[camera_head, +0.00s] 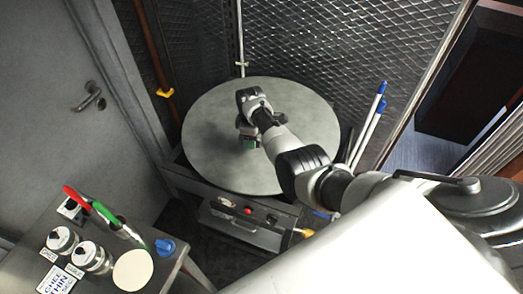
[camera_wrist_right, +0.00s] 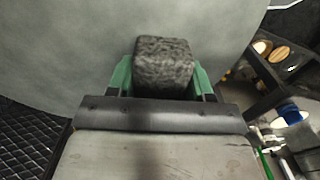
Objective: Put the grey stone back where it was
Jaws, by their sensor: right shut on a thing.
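The grey stone (camera_wrist_right: 163,62) is a dark grey, rough block in the right wrist view. My right gripper (camera_wrist_right: 162,80) is shut on it, with a green finger on each side. In the head view my right gripper (camera_head: 249,143) is over the left middle of the large round grey top (camera_head: 206,165). The arm mostly hides the stone there. I cannot tell whether the stone touches the round top or is held just above it. My left gripper is not in view.
A small side table at lower left holds shakers (camera_head: 92,257), red- and green-handled tools (camera_head: 104,212), a blue knob-like item (camera_head: 165,246) and a pale disc (camera_head: 132,270). Blue-ended sticks (camera_head: 371,113) lean right of the round top. Quilted metal walls stand behind it.

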